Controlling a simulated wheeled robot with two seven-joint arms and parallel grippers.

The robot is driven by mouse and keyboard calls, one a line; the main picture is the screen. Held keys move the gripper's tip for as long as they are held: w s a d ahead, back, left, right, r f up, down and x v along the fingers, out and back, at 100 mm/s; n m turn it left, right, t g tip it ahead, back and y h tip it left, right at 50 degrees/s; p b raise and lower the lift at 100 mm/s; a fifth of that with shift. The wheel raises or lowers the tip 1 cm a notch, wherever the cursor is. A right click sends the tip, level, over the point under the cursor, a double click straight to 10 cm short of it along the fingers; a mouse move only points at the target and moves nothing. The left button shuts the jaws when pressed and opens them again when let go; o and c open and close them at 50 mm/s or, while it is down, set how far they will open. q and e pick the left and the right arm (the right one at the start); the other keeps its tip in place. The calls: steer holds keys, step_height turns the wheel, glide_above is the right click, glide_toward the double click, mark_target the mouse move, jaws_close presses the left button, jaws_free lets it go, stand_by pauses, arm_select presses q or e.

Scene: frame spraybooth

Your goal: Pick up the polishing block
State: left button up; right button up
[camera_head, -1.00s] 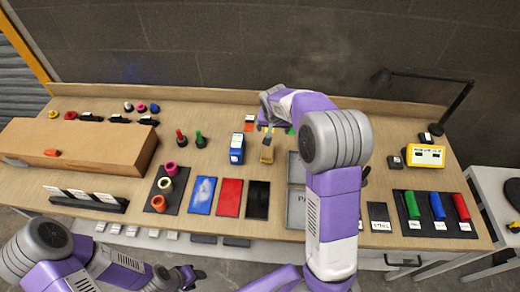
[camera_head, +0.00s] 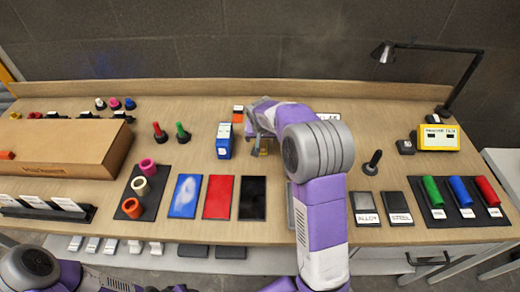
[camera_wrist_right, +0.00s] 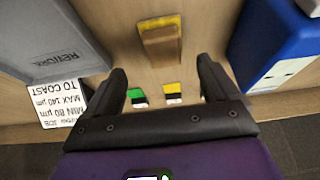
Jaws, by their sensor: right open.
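The polishing block appears to be the small brown block with a yellow edge (camera_wrist_right: 161,44) in the right wrist view. It sits on the bench top, ahead of and between the fingers of my right gripper (camera_wrist_right: 164,80). The fingers are open with nothing between them, and the block looks apart from them. In the head view the block (camera_head: 263,151) is partly hidden beneath my right gripper (camera_head: 261,134). My left arm is at the bottom left of the head view, with its gripper mostly cut off by the picture edge.
A blue box (camera_head: 224,141) stands close left of the block, also seen in the right wrist view (camera_wrist_right: 276,45). A grey tray marked REWORK (camera_wrist_right: 50,45) lies on the other side. Red and green stamps (camera_head: 182,132) stand farther left. Blue, red and black panels (camera_head: 219,196) lie in front.

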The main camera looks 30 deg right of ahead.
steer(key=x, duration=0.2)
steer(key=b+x, duration=0.1)
steer(key=x, duration=0.3)
steer(key=shift+w+a, duration=0.2)
steer(key=shift+a, duration=0.05)
steer(key=c, duration=1.2)
steer(key=shift+o, duration=0.2)
steer(key=shift+r, duration=0.1)
step_height(320, 180, up, 10)
steer(key=shift+f+p, duration=0.1)
steer(key=shift+p, duration=0.95)
